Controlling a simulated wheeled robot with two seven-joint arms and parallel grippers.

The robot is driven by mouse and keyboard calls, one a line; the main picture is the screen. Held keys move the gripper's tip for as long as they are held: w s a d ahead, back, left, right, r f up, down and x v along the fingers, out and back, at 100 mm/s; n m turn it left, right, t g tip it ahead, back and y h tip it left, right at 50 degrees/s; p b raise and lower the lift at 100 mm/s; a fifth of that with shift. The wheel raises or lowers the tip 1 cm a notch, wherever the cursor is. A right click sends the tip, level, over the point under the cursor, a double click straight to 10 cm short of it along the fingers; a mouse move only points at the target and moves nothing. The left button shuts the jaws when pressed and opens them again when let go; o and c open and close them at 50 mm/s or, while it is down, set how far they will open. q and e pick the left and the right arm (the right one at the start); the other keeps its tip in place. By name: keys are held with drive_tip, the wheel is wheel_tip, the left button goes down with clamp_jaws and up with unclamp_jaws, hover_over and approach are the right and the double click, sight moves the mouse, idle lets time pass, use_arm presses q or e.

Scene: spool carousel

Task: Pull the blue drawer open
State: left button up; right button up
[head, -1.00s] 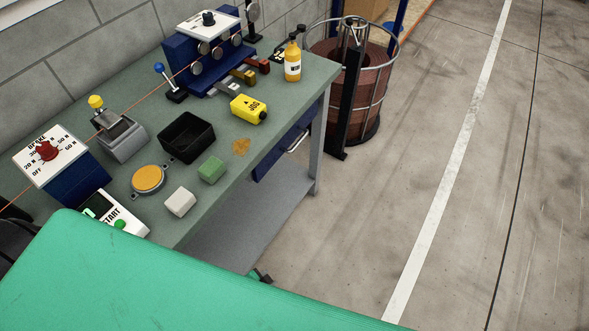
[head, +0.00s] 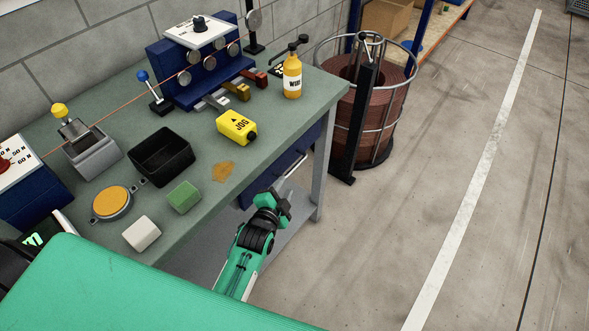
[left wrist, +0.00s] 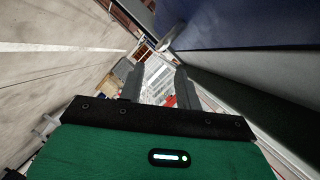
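The blue drawer (head: 309,141) sits under the green bench top and looks shut. Its silver bar handle (head: 292,168) runs along the front. My left gripper (head: 283,203) is just below and in front of the near end of the handle, apart from it, and hides part of the drawer front. In the left wrist view its two dark fingers (left wrist: 160,86) stand apart with nothing between them. The blue drawer front (left wrist: 225,18) fills the upper right there, and a silver bar, likely the handle (left wrist: 172,34), lies beyond the fingertips. My right gripper is not in view.
The bench top (head: 215,205) carries a green block (head: 184,197), a white block (head: 141,233), a black bin (head: 163,156) and a yellow JOG box (head: 236,126). A bench leg (head: 322,170) stands right of my gripper. Open floor lies to the right.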

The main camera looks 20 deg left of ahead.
sight(294, 170)
use_arm(q)
drive_tip(key=x, duration=1)
drive_tip(key=shift+s, duration=0.1)
clamp_jaws()
